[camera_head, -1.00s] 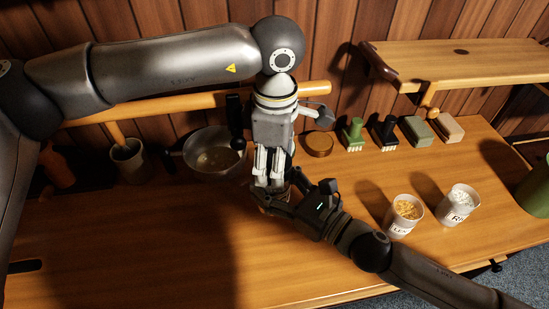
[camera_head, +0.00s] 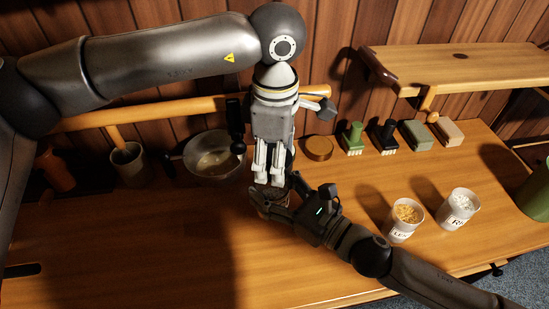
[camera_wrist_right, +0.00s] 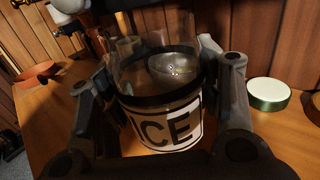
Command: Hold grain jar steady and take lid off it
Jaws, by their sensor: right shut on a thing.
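The grain jar (camera_wrist_right: 165,128) is clear above a dark band and carries a white label with the letters "ICE" showing. It stands upright between the fingers of my right gripper (camera_wrist_right: 158,100), which is shut on it. In the head view, the jar (camera_head: 268,203) is partly covered by both grippers. My right gripper (camera_head: 283,204) reaches it from the right. My left gripper (camera_head: 268,178) points down just over the jar's top. Its fingertips and the lid are too small and covered to make out, so I cannot tell whether it grips the lid.
Two open labelled cups, one with yellow grain (camera_head: 405,218) and one with white grain (camera_head: 459,207), stand right. A metal bowl (camera_head: 213,155), a round disc (camera_head: 319,148) and several brushes and blocks line the back. A raised shelf (camera_head: 460,62) is back right.

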